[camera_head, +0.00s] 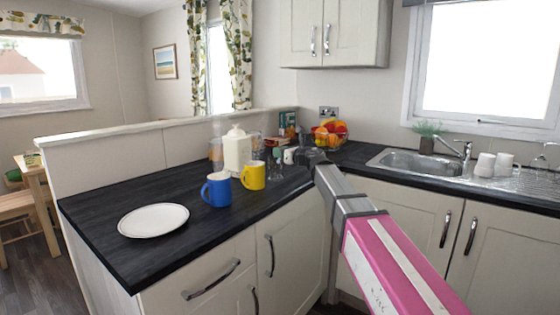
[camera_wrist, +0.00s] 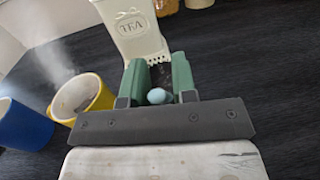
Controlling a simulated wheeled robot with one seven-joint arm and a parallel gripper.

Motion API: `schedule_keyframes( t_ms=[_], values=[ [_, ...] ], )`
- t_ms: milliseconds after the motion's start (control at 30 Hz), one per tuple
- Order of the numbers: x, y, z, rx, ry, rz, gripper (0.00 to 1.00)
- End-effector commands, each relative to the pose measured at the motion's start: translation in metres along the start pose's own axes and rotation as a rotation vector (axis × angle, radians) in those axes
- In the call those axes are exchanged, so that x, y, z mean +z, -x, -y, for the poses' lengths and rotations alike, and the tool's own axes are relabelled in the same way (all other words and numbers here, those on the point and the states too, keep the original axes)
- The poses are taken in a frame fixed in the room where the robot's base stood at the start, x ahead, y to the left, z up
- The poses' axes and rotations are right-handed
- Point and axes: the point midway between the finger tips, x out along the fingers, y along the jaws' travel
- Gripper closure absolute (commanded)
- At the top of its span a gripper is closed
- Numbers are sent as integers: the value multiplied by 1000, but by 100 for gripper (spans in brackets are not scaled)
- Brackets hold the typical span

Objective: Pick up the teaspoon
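I cannot make out a teaspoon for certain in either view. My gripper (camera_wrist: 160,75) shows in the wrist view with its two green fingers apart over the dark worktop. A small pale blue rounded thing (camera_wrist: 156,97) shows between the finger bases; I cannot tell what it is.
A cream tea canister (camera_head: 237,152) stands behind a blue mug (camera_head: 217,190) and a yellow mug (camera_head: 253,177). A white plate (camera_head: 153,220) lies on the bare front of the worktop (camera_head: 110,195). A fruit bowl (camera_head: 329,137) and sink (camera_head: 418,160) are further right.

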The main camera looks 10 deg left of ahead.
Motion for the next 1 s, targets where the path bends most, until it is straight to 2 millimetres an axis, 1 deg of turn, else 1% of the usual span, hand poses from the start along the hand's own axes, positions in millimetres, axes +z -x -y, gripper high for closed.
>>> schedule_keyframes(
  t_ms=[33, 67, 367, 467, 567, 900, 1000],
  values=[
    [0, 0, 0, 0, 0, 0, 91],
    [0, 0, 0, 0, 0, 0, 100],
    [0, 0, 0, 0, 0, 0, 100],
    [4, 0, 0, 0, 1, 1, 100],
    [15, 0, 0, 0, 1, 2, 100],
    [73, 0, -2, 0, 2, 2, 100],
    [86, 0, -2, 1, 1, 2, 100]
  ],
)
